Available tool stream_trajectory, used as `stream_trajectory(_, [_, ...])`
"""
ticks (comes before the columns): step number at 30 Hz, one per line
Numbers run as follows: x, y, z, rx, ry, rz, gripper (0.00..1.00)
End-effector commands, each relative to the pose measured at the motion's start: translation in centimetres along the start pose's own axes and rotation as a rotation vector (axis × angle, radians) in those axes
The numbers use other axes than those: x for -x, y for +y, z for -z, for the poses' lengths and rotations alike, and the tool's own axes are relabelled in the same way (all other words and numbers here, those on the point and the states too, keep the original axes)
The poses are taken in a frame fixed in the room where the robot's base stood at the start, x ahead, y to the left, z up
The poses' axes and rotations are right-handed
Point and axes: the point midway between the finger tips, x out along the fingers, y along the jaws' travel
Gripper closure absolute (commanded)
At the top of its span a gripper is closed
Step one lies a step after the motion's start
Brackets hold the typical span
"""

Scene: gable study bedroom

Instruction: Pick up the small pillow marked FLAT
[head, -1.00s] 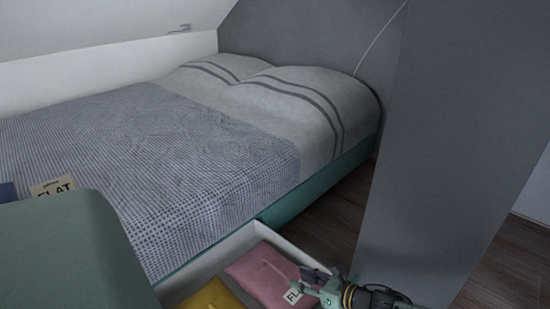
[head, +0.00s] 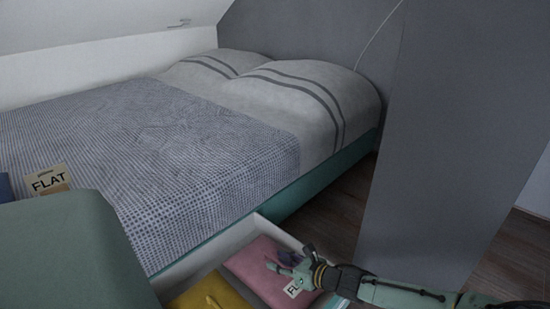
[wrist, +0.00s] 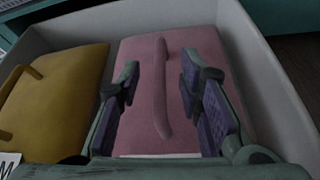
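The pink small pillow (head: 248,262) lies in an open pale drawer beside the bed; its white tag (head: 295,288) reads "FL", the rest covered by my gripper. My gripper (head: 290,258) is over this pillow in the head view. In the wrist view my gripper (wrist: 160,70) is open, one finger on each side of the raised strip along the middle of the pink pillow (wrist: 134,52). The strip stands between the pads with gaps on both sides. Whether the fingertips touch the fabric I cannot tell.
A yellow pillow (head: 225,290) with a similar strip lies left of the pink one. The drawer walls (wrist: 275,85) rise close on the right and far sides. A card reading FLAT (head: 48,181) stands at the left. A grey panel (head: 440,150) stands right of the bed.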

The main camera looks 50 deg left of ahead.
Motion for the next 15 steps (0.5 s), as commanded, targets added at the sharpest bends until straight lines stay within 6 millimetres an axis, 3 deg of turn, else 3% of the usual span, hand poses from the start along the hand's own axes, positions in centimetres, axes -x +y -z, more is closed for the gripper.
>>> stream_trajectory(15, [0.03,0.02,0.01,0.0,0.0,0.0,1.0])
